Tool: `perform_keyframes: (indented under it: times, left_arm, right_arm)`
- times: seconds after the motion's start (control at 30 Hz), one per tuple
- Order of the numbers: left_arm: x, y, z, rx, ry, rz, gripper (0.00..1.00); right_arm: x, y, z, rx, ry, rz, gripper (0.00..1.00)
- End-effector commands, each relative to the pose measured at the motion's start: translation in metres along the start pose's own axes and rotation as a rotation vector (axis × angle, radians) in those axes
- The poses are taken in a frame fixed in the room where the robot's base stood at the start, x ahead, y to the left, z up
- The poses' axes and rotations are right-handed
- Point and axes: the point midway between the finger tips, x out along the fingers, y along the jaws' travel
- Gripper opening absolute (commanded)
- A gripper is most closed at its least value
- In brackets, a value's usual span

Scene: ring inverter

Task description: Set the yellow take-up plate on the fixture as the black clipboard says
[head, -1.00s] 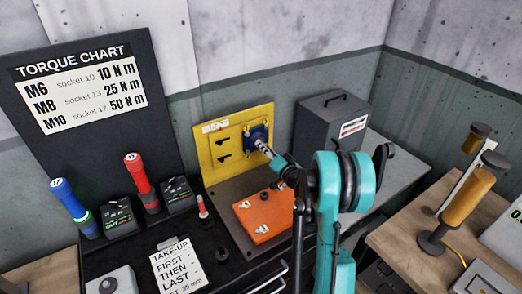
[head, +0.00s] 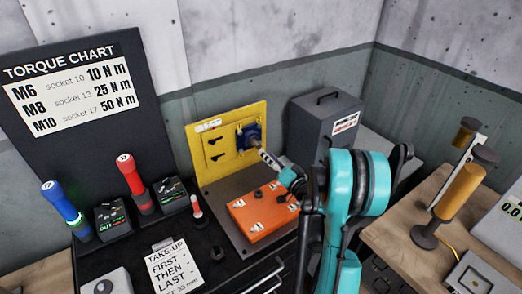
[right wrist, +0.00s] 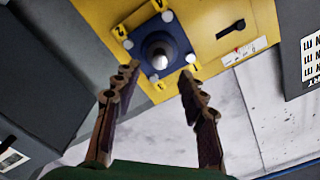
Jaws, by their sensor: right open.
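The yellow take-up plate (head: 228,158) stands upright at the back of the dark bench, with black slot-like marks and a small white scale label. A blue square flange with a dark round hub (head: 249,134) sits at its right side; the flange also shows in the right wrist view (right wrist: 146,42), with pale bolts at its corners. My right gripper (right wrist: 158,82) is open and empty, its fingers pointing at the hub, apparently apart from it. In the head view my right gripper (head: 266,157) is just in front of the flange. The clipboard (head: 172,266) reads "TAKE-UP FIRST THEN LAST"; its bottom line is partly unreadable. My left gripper is out of view.
An orange block (head: 262,214) lies on a grey base plate before the yellow plate. A grey box (head: 322,120) stands right behind it. Blue (head: 62,205) and red (head: 133,178) torque tools stand at the left. A wooden table (head: 400,240) is at the right.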

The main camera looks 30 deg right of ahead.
Motion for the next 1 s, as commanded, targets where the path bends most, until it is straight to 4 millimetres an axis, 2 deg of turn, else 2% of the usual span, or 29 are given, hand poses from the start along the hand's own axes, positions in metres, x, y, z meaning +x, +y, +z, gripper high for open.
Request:
perform_keyframes:
  times: [0.1,0.3,0.87,1.0]
  left_arm:
    - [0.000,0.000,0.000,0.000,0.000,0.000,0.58]
    - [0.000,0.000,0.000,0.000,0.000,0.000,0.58]
    - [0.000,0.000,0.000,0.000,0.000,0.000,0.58]
    - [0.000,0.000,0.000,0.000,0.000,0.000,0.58]
  right_arm:
    - [-0.021,0.001,-0.001,0.000,0.001,0.001,0.42]
    - [-0.037,0.000,0.000,0.000,0.000,0.000,0.42]
    - [-0.038,-0.001,0.001,0.000,-0.002,0.000,0.42]
    - [-0.033,-0.017,0.012,-0.014,-0.057,0.001,0.42]
